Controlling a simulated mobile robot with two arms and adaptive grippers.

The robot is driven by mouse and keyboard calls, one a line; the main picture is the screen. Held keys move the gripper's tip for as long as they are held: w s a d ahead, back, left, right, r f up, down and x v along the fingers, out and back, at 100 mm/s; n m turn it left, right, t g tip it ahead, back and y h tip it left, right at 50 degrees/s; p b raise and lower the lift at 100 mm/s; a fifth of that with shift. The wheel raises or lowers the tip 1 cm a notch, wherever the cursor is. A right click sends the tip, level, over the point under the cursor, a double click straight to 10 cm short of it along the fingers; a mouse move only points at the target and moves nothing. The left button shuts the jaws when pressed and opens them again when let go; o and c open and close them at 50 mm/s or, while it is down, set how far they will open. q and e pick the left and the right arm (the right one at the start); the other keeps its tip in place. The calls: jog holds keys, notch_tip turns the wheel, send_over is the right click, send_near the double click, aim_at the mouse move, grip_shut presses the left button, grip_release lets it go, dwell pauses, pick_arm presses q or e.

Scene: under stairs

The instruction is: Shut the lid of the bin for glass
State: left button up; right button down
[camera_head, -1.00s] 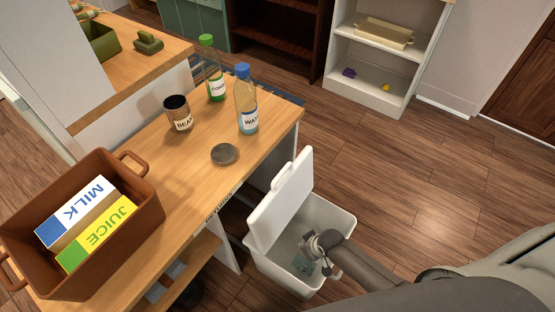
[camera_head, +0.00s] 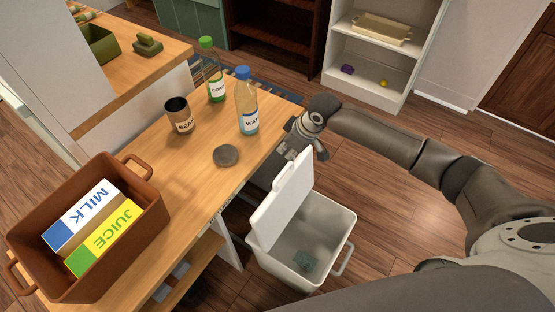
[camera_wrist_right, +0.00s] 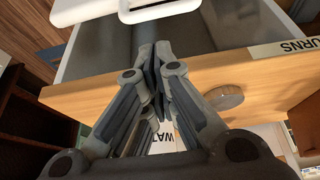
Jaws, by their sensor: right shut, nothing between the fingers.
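A white bin (camera_head: 325,247) stands on the floor at the right side of the wooden table. Its lid (camera_head: 282,203) stands up, open, along the table side. I see no glass label on it. In the right wrist view the shut fingertips (camera_wrist_right: 155,60) point towards a white edge, probably the lid (camera_wrist_right: 150,8). My left gripper is not in view.
The table (camera_head: 190,185) carries a blue-capped bottle (camera_head: 247,110), a green-capped bottle (camera_head: 214,85), a can (camera_head: 180,118), a round grey disc (camera_head: 226,155) and a brown crate (camera_head: 95,275) of cartons. The floor (camera_head: 400,200) right of the bin is clear. A white shelf (camera_head: 365,88) stands behind.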

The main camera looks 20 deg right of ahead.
jog(key=x, duration=0.9)
jog(key=shift+w+f, duration=0.25)
jog(key=shift+d, duration=0.1)
